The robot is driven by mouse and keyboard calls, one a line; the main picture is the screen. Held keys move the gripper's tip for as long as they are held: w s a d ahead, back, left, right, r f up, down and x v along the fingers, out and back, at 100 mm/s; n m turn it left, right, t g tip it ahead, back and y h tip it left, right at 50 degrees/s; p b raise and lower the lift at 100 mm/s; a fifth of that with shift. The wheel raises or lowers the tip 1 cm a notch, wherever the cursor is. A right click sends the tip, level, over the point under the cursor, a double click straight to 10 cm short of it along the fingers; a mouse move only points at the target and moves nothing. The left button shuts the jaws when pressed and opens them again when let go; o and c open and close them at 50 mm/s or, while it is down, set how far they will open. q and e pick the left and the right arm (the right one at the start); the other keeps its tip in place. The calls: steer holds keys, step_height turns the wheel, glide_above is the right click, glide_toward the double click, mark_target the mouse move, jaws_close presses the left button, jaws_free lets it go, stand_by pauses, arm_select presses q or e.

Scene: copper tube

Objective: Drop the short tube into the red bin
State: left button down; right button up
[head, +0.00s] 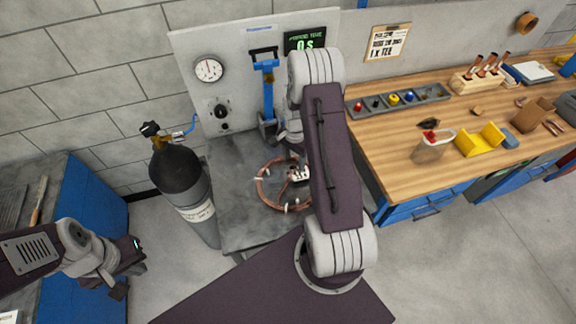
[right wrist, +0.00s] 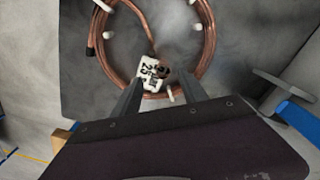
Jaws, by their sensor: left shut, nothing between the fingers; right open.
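A copper tube coil (head: 262,188) with white ties lies on the grey metal bench; it also shows in the right wrist view (right wrist: 208,40). A straight copper piece (right wrist: 150,35) runs inside the coil to a dark end beside a white tag (right wrist: 151,72); I cannot tell whether it is a separate short tube or the coil's end. My right gripper (right wrist: 160,92) is open over the coil's near side, with the tag between its fingers in the picture. It is mostly hidden by my arm in the head view. My left gripper (head: 128,268) is shut and empty at lower left. I cannot make out a red bin.
A dark gas cylinder (head: 178,172) stands left of the bench (head: 240,228). A gauge panel (head: 190,60) and a blue-handled tool (head: 268,85) are behind. A red edge (head: 566,168) shows at far right.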

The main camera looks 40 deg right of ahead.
mark_target(294, 168)
step_height(294, 168, down, 2)
steer(key=shift+s+d+f, duration=0.15)
steer(key=shift+w+f+p, duration=0.25)
steer(key=shift+f+p, duration=0.1)
steer(key=shift+p, duration=0.05)
steer(key=f+p, duration=0.1)
steer(key=f, duration=0.3)
steer(key=shift+w+f+p, duration=0.2)
steer(key=shift+f+p, duration=0.1)
steer(key=shift+p, duration=0.05)
steer(key=shift+d+f, duration=0.1)
steer(key=shift+f, duration=0.1)
steer(key=c, duration=0.7)
steer(key=shift+r, duration=0.1)
jaws_close()
